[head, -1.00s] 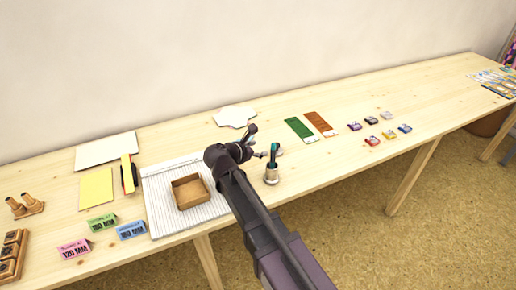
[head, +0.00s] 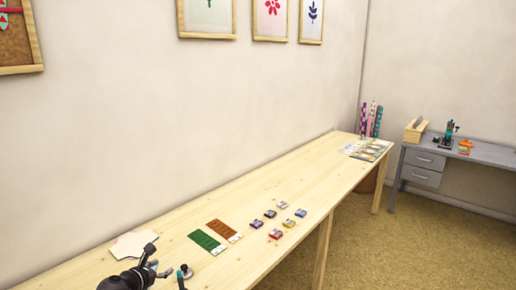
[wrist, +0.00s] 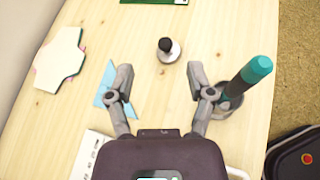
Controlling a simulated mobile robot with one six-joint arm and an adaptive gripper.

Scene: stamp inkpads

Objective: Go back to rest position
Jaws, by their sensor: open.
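My gripper (wrist: 160,85) is open and empty above the table, its two fingers spread apart. It also shows at the lower edge of the head view (head: 152,268), partly cut off. A small stamp with a dark knob and pale round base (wrist: 169,50) stands on the table just beyond the fingertips, apart from them. Several small inkpads, among them a red one (head: 276,234) and a yellow one (head: 288,222), sit in two rows on the table, well away from my gripper.
A metal cup (wrist: 226,108) with a teal-handled tool stands by the right finger. A blue piece (wrist: 103,92) lies by the left finger. A white shaped pad (head: 133,244), green card (head: 207,242) and brown card (head: 223,230) lie on the wooden table. A grey desk (head: 460,150) stands at back right.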

